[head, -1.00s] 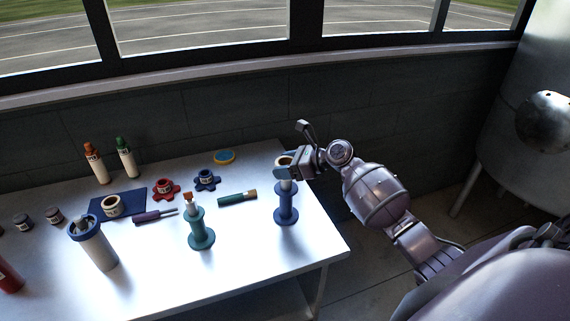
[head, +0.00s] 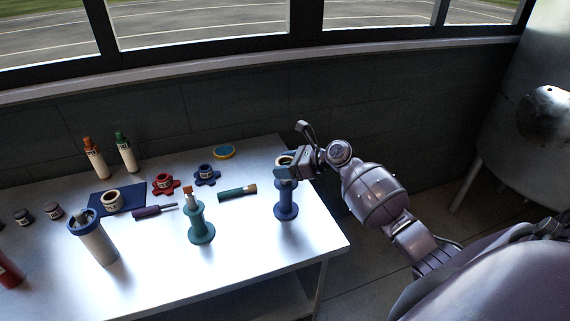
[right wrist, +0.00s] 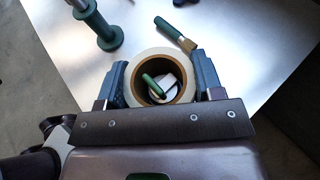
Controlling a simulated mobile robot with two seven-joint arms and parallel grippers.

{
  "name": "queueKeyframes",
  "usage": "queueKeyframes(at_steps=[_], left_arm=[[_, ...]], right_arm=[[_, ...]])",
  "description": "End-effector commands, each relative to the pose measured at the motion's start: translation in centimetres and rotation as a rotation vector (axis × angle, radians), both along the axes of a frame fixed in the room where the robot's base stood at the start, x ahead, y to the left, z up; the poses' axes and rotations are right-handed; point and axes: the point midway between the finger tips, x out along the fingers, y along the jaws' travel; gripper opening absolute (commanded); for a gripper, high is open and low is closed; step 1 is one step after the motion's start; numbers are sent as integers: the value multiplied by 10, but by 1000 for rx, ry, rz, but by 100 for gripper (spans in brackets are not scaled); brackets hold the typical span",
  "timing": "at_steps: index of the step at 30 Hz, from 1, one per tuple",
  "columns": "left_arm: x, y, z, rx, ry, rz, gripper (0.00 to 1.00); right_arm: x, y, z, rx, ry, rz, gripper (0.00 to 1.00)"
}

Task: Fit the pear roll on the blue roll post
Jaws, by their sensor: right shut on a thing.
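My right gripper (head: 284,166) is shut on a white roll with a brown core (head: 284,159), at the top of the blue roll post (head: 287,207). In the right wrist view the same roll (right wrist: 160,53) sits between the two fingers of the gripper (right wrist: 160,76). A green and white shape shows through its core. The fingers hide the post's upper end in the head view, so I cannot tell whether the roll is around it. I see no pear mark on the roll's outside. My left gripper is not in view.
A teal post (head: 201,222) and a green-handled brush (head: 238,194) stand and lie left of the blue post. Another roll (head: 112,208) sits on a blue mat (head: 134,197). Bottles, jars and a white canister (head: 97,246) are further left. The table's right edge is close by.

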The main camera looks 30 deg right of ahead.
Motion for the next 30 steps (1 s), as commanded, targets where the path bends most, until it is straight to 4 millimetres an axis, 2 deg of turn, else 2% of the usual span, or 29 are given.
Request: queueKeyframes(at_steps=[30], left_arm=[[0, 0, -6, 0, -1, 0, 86]], right_arm=[[0, 0, -21, 2, 0, -1, 37]])
